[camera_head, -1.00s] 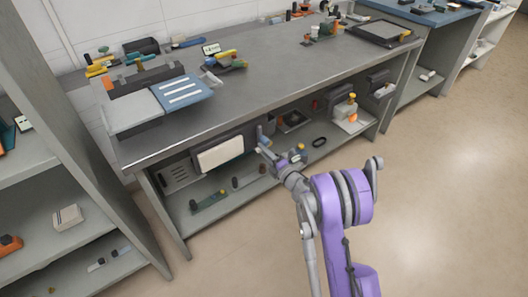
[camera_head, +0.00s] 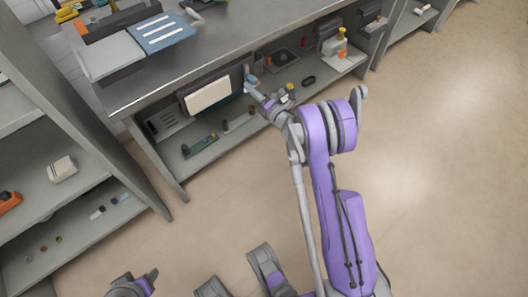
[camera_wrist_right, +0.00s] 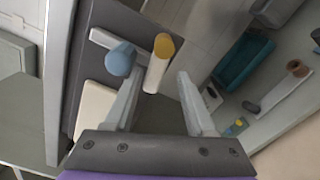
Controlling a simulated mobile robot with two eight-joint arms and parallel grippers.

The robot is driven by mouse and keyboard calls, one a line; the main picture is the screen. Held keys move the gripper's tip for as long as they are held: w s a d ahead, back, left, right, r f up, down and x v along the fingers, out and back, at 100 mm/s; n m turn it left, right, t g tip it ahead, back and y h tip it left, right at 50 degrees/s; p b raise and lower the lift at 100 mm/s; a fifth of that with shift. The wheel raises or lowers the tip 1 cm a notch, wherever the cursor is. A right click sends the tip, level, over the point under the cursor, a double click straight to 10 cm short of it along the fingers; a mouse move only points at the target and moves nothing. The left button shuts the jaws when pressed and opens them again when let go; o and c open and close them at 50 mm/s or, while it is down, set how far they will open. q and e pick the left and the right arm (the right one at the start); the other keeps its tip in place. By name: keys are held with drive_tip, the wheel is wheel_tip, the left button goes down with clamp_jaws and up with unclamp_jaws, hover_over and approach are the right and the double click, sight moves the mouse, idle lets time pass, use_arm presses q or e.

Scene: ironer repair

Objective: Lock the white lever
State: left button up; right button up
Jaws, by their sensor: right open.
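A grey machine with a cream panel (camera_head: 210,93) sits under the worktop edge. In the right wrist view, a short white lever with a yellow-orange end (camera_wrist_right: 155,72) stands out from its dark face, next to a blue round knob (camera_wrist_right: 120,60) and a pale flat bar (camera_wrist_right: 104,40). My right gripper (camera_head: 250,78) is at the machine's right end. In its wrist view the open fingers (camera_wrist_right: 158,88) point at the lever, which shows between and beyond their tips; contact cannot be told. Grey and purple parts of mine show at the lower left; the left gripper's jaws are unclear.
The worktop (camera_head: 215,45) overhangs the machine closely. A shelf unit (camera_head: 70,195) stands at the left. The floor (camera_head: 430,170) at the right is clear.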

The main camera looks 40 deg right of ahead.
drive_tip(key=s+d+f+n+p, duration=0.25)
drive_tip(key=s+n, duration=0.35)
drive_tip(key=s, duration=0.5)
wheel_tip(320, 180, up, 12)
drive_tip(key=w+a+f+m+g+h+b, duration=0.1)
drive_tip(key=a+m+g+h+b, duration=0.15)
drive_tip(key=m+h, duration=0.8)
drive_tip(key=s+a+f+m+g+y+b, duration=0.1)
drive_tip(key=s+a+f+m+g+y, duration=0.1)
drive_tip(key=s+a+m, duration=0.6)
drive_tip(key=s+a+f+m+g+y+b, duration=0.1)
drive_tip(key=s+a+m+g+y, duration=0.4)
drive_tip(key=s, duration=0.7)
drive_tip(key=a+f+m+g, duration=0.1)
drive_tip(key=a+m+g, duration=0.1)
drive_tip(key=m, duration=0.2)
drive_tip(key=shift+s+a+f, duration=0.25)
drive_tip(key=shift+a, duration=0.1)
